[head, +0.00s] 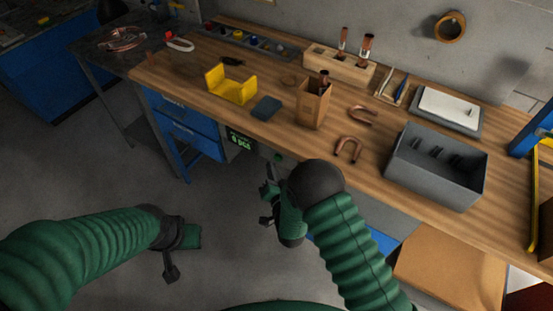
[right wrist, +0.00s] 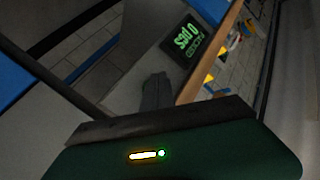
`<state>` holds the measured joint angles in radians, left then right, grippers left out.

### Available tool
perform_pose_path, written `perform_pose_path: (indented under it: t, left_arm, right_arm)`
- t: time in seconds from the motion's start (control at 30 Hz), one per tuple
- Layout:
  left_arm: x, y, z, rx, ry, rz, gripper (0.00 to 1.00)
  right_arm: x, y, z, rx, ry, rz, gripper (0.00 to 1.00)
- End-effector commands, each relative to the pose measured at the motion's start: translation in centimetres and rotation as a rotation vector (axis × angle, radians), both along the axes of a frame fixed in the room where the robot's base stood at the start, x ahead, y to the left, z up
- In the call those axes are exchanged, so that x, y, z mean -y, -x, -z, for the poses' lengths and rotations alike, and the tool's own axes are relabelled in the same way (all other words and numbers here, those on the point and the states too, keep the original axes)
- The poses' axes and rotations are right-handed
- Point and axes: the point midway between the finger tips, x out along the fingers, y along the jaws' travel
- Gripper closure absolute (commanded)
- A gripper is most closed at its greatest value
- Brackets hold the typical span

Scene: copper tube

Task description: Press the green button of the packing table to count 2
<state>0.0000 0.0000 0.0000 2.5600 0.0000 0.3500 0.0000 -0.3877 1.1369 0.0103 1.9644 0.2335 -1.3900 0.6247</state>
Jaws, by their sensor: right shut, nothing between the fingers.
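The packing table (head: 205,72) has a wooden top and a small dark display (head: 241,142) on its front edge with green text that reads "0 pcs". The display also shows, turned over, in the right wrist view (right wrist: 187,42). A small green spot that looks like the button (head: 278,157) is right of the display, just above my right gripper. My right gripper (head: 268,186) is shut and empty in front of the table's edge; its fingers (right wrist: 156,92) point toward the display panel in the wrist view. Contact with the button cannot be seen. My left gripper (head: 184,248) hangs low over the floor, its jaws unclear.
On the table are a yellow holder (head: 231,87), a wooden box (head: 313,104) with copper tube, bent copper tubes (head: 348,150) and a grey bin (head: 437,167). Blue drawers (head: 190,134) are below left. A cardboard box (head: 450,265) is at lower right. Floor at left is clear.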

Motion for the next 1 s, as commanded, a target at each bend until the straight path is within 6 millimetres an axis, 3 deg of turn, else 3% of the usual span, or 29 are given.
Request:
perform_pose_path:
  t: [1.0]
  left_arm:
    - [0.00, 0.01, 0.20, 0.000, 0.000, 0.000, 1.00]
  right_arm:
    - [0.58, -0.64, -0.16, 0.000, 0.000, 0.000, 1.00]
